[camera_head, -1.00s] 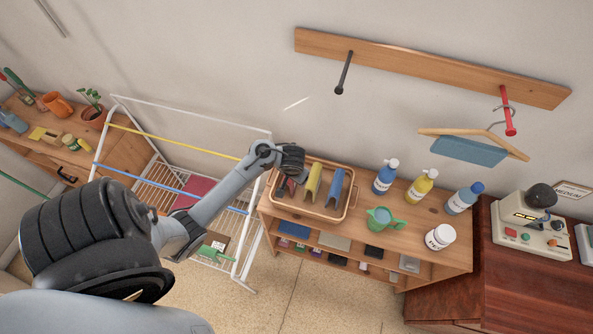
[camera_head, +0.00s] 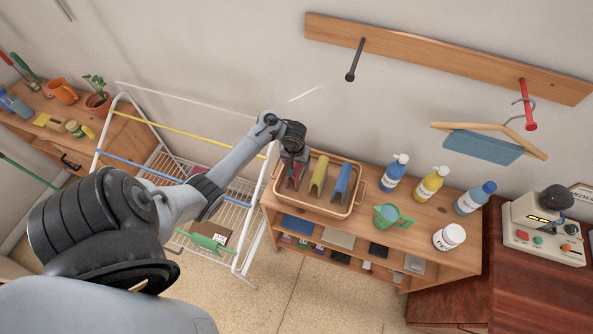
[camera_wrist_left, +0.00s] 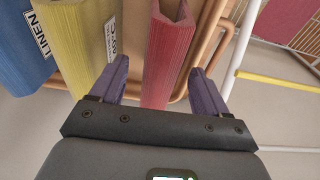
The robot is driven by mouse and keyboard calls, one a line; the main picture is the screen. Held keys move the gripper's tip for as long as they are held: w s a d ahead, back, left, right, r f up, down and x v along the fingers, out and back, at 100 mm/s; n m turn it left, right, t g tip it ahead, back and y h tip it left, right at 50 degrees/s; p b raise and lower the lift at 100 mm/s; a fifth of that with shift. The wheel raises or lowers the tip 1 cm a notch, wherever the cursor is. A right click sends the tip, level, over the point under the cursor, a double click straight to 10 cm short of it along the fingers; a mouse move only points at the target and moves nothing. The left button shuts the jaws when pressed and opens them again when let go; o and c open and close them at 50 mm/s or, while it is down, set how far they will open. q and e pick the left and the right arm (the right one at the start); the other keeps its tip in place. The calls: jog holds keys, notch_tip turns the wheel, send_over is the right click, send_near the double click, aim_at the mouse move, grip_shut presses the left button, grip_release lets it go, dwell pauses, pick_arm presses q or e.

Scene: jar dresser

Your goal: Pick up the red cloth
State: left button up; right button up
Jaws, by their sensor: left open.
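The red cloth (camera_wrist_left: 168,55) is a folded piece standing in the wooden tray, between the two open fingers of my left gripper (camera_wrist_left: 158,82) in the left wrist view. The fingers are apart from each other, one on each side of its near end. In the head view the left gripper (camera_head: 291,172) is over the tray's left end and hides much of the red cloth (camera_head: 297,177). The yellow cloth (camera_head: 318,178) and the blue cloth (camera_head: 341,182) stand beside it to the right. My right gripper is not in view.
The tray (camera_head: 322,209) has raised rims and sits on a wooden shelf unit (camera_head: 372,233). A white drying rack (camera_head: 246,238) stands close on the left.

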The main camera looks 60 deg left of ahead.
pick_arm(q)
jog(key=f+b, duration=0.1)
jog(key=f, duration=0.1)
jog(key=f+b, duration=0.1)
jog(key=f, duration=0.1)
jog(key=shift+w+a+f, duration=0.15)
jog(key=shift+a+f, duration=0.05)
jog(key=shift+f, duration=0.2)
jog(key=c, duration=1.1)
jog(key=shift+r, duration=0.15)
jog(key=shift+r+p, duration=0.35)
jog(key=shift+r, duration=0.25)
jog(key=shift+r+p, duration=3.95)
jog(key=shift+r, duration=4.3)
